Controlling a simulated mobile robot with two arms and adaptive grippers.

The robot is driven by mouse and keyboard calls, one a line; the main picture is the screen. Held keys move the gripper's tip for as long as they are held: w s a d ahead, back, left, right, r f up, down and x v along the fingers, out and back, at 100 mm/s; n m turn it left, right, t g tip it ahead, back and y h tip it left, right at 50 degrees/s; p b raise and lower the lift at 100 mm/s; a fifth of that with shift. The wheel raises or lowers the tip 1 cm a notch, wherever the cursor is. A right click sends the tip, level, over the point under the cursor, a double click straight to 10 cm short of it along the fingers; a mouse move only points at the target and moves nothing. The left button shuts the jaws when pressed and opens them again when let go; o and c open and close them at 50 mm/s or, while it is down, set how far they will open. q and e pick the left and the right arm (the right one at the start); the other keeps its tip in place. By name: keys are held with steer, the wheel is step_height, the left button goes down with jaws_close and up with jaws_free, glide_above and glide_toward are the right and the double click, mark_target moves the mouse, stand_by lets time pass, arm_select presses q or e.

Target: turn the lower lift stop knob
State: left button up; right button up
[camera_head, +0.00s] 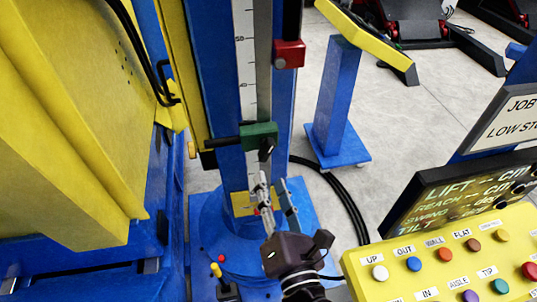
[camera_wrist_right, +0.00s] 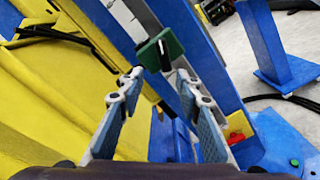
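The lower lift stop is a green block (camera_head: 258,136) on the scale column, with a small black knob (camera_head: 267,149) on its front. In the right wrist view the green block (camera_wrist_right: 174,45) and its black knob (camera_wrist_right: 164,56) lie beyond my fingertips, near the middle of the gap. My right gripper (camera_head: 273,183) is open and empty, just below the knob in the head view. In the right wrist view its two fingers (camera_wrist_right: 160,85) stand apart, and I see no contact with the knob. My left gripper is not in view.
A red stop block (camera_head: 289,54) sits higher on the column. A yellow control panel (camera_head: 440,262) with several coloured buttons and a dark display (camera_head: 455,195) stand at the right. A large yellow body (camera_head: 60,120) fills the left. Black cables (camera_head: 340,195) curve over the floor.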

mark_target(267, 155)
steer(key=w+n+p, duration=0.1)
steer(key=w, duration=0.1)
steer(key=w+n+p, duration=0.1)
steer(key=w, duration=0.2)
steer(key=w+n+p, duration=0.1)
steer(key=w, duration=0.1)
steer(key=shift+w+a+r+h, duration=0.25)
steer(key=shift+a+h, duration=0.05)
steer(key=shift+w+a+f, duration=0.1)
steer(key=shift+w+f, duration=0.05)
steer(key=shift+w, duration=0.4)
jaws_close()
